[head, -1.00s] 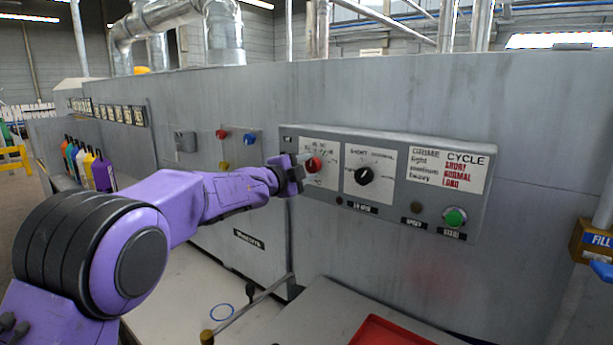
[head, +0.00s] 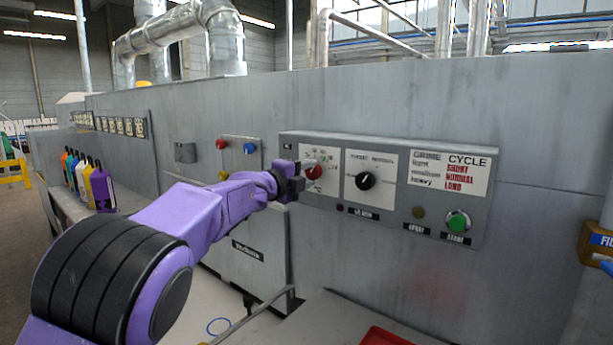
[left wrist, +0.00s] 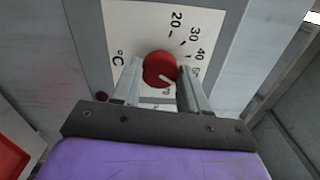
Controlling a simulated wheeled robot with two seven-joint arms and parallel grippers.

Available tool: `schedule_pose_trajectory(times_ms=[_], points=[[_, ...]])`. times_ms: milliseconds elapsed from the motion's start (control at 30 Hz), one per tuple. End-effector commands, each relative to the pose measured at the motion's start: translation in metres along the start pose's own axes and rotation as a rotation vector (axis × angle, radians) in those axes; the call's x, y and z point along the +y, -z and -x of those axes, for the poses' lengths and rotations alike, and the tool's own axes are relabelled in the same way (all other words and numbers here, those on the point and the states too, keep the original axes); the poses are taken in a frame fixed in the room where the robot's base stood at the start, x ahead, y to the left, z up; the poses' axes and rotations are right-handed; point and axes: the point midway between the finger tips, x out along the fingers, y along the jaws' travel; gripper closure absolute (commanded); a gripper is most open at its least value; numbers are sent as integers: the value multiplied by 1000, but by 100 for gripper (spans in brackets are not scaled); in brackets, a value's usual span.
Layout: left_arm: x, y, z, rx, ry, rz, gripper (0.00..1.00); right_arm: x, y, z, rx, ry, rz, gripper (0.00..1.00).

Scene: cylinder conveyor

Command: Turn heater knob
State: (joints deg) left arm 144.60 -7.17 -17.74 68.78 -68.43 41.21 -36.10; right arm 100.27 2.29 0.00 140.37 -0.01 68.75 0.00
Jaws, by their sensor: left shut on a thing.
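The red heater knob (head: 314,172) sits on a white dial plate at the left of the grey control panel (head: 400,205). In the left wrist view the red knob (left wrist: 160,69) is between my two fingers, with a pale pointer line toward the lower right. The dial (left wrist: 190,25) carries the numbers 20, 30 and 40 and a °C mark; its lower part is hidden by my gripper. My left gripper (head: 304,176) is shut on the red knob, which also shows in the wrist view (left wrist: 158,85). My right gripper is not in view.
A black knob (head: 365,181) is right of the red one, and a green button (head: 457,222) is lower right. A smaller box with red and blue buttons (head: 240,148) is to the left. A red tray (head: 385,337) lies below. Colored bottles (head: 88,180) stand far left.

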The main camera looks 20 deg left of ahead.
Motion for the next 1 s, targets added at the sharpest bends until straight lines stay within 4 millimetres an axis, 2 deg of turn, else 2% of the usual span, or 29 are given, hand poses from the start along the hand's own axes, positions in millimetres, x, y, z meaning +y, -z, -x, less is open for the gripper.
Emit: schedule_pose_trajectory(times_ms=[200,233,300,567,667,767,1000], points=[[1,0,0,0,-2,1,87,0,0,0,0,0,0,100],[1,0,0,0,-2,1,53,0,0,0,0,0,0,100],[1,0,0,0,-2,1,31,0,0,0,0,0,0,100],[1,0,0,0,-1,2,31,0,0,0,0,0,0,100],[2,0,6,0,-1,2,31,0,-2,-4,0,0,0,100],[4,0,25,-2,0,2,31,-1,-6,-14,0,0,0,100],[3,0,82,-2,1,1,31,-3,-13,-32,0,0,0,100]])
